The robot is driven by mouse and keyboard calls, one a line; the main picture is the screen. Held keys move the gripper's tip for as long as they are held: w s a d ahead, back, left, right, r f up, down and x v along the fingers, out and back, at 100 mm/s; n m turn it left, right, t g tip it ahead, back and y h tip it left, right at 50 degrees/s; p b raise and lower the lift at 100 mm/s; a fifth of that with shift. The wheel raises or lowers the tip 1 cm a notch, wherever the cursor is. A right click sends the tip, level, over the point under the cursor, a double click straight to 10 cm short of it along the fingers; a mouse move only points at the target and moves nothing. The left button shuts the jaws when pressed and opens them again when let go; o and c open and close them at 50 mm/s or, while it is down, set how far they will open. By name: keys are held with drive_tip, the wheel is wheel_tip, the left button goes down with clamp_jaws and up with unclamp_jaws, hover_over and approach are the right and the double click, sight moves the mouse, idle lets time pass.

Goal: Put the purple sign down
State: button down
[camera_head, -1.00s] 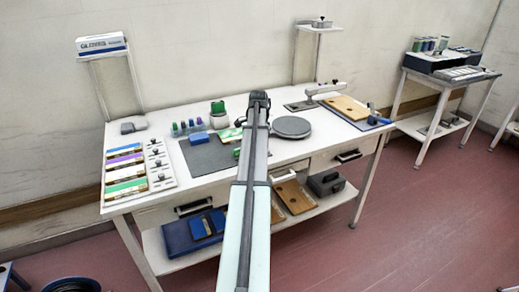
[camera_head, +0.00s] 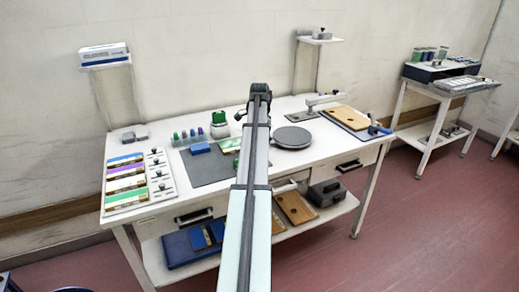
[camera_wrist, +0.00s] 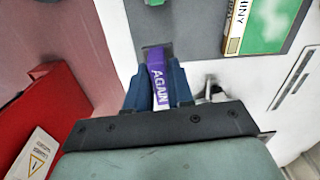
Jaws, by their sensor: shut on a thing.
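The purple sign (camera_wrist: 156,58), with the white word "AGAIN" on it, is held between the two dark blue fingers of my gripper (camera_wrist: 158,76) in the wrist view. My gripper is shut on it. A grey surface lies around and beyond the sign's far end; I cannot tell whether the sign touches it. In the head view my own arm stands in front and hides my gripper and the sign.
A board with a green panel (camera_wrist: 270,22) lies near the sign. In the head view the white bench (camera_head: 300,162) carries a grey mat (camera_head: 208,168), a blue block (camera_head: 200,148), small coloured pieces in a rack, a round grey plate (camera_head: 291,137) and a slotted panel with coloured strips.

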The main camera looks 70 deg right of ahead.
wheel_tip(320, 180, up, 2)
drive_tip(key=shift+w+r, duration=0.1)
drive_tip(key=shift+w, duration=0.05)
drive_tip(key=w+d+n, duration=0.2)
drive_tip(key=w+n, duration=0.6)
drive_tip(key=n, duration=1.2)
drive_tip(key=shift+f+n, duration=1.55)
drive_tip(key=shift+n, duration=0.9)
drive_tip(key=shift+f+n, duration=1.5)
drive_tip(key=shift+n, duration=1)
drive_tip(key=shift+f+n, duration=1.55)
drive_tip(key=shift+n, duration=0.9)
drive_tip(key=shift+f, duration=0.1)
drive_tip(key=c, duration=1)
unclamp_jaws()
